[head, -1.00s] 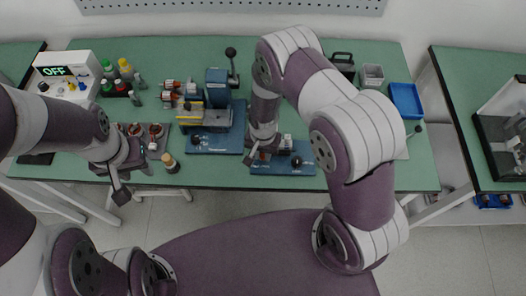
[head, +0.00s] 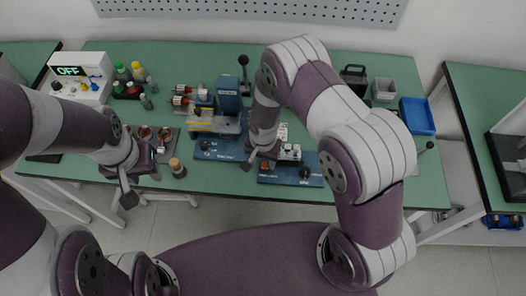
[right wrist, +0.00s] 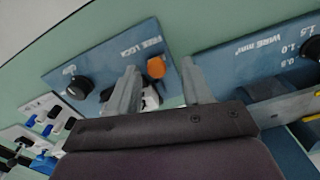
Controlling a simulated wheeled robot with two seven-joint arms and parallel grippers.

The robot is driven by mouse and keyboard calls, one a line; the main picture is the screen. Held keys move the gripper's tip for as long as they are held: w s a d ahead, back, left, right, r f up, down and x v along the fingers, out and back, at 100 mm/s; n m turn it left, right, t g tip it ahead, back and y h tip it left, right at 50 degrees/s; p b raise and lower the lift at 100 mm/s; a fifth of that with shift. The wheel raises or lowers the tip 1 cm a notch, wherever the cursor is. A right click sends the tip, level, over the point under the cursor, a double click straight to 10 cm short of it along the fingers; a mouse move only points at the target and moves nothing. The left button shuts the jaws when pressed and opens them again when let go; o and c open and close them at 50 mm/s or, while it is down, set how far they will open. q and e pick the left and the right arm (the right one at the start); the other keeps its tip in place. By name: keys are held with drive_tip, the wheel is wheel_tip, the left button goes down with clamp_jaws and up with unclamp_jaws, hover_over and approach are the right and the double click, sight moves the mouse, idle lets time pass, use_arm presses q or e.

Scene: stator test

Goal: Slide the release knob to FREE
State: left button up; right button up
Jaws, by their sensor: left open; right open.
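The orange knob (right wrist: 156,67), which I take for the release knob, sits on a blue plate (right wrist: 108,60) beside a white label that seems to read FREE LOCK. In the head view it is a small red-orange spot (head: 265,166) at the plate's left end. My right gripper (right wrist: 158,78) is open, and in the right wrist view the knob shows between its two fingertips; contact cannot be told. In the head view the right gripper (head: 260,160) is at the plate's left end. My left gripper (head: 140,187) is open and empty at the bench's front edge.
A black round knob (right wrist: 79,87) stands on the same plate. A second blue plate (head: 217,150) with a wire-size scale and machine lies to the left. A wooden-topped item (head: 177,168) stands near the left gripper. A blue bin (head: 417,116) is at the right.

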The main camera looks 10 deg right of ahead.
sight(262, 164)
wheel_tip(262, 164, up, 12)
drive_tip(key=b, duration=0.1)
drive_tip(key=shift+f+b, duration=0.15)
drive_tip(key=shift+b, duration=0.15)
drive_tip(key=shift+a, duration=0.1)
drive_tip(key=s+d+r+n+t, duration=0.1)
drive_tip(key=s+d+r+n, duration=0.5)
drive_tip(key=s+d+r, duration=0.3)
drive_tip(key=shift+s+d+r, duration=0.15)
drive_tip(key=shift+s, duration=0.35)
drive_tip(key=shift+s, duration=0.15)
